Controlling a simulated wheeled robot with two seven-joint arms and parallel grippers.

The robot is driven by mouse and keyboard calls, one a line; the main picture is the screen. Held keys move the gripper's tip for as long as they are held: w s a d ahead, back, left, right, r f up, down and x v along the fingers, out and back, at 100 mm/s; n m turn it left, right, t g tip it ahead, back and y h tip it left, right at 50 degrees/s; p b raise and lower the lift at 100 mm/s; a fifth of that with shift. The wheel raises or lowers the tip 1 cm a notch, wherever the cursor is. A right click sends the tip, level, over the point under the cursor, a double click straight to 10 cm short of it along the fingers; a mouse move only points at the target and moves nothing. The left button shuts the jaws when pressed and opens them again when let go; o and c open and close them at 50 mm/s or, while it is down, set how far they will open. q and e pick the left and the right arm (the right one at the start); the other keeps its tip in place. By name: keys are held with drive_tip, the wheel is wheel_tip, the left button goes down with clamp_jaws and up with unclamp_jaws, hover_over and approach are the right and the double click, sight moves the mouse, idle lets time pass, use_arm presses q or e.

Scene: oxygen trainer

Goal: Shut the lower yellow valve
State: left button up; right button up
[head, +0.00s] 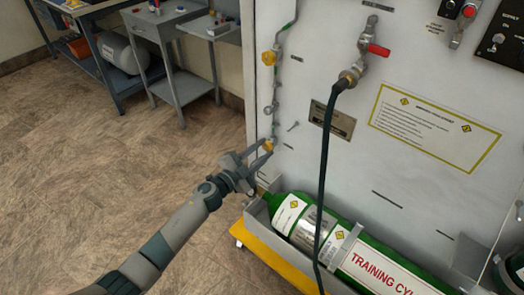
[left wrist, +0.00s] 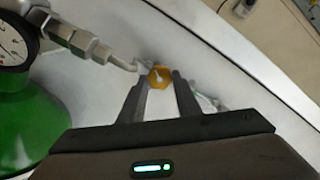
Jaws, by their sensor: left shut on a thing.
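The lower yellow valve (head: 267,145) sits on a thin pipe run down the left edge of the white panel. In the left wrist view the valve knob (left wrist: 160,77) is round and yellow with a pale mark on its face. My left gripper (head: 264,151) is at the knob, with one finger on each side of it, shut on it. The gripper fingers (left wrist: 160,92) also show in the left wrist view. The upper yellow valve (head: 269,58) is higher on the same pipe. My right gripper is in neither view.
A green training cylinder (head: 335,240) lies in a tray below the valve. A black hose (head: 324,165) hangs from a red-handled valve (head: 377,50) to the right. A pressure gauge (left wrist: 12,45) is at left in the wrist view. Grey tables (head: 180,85) stand behind; the floor at left is clear.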

use_arm(q)
drive_tip(key=shift+f, duration=0.1)
drive_tip(key=o, duration=1.1)
drive_tip(key=shift+c, duration=0.2)
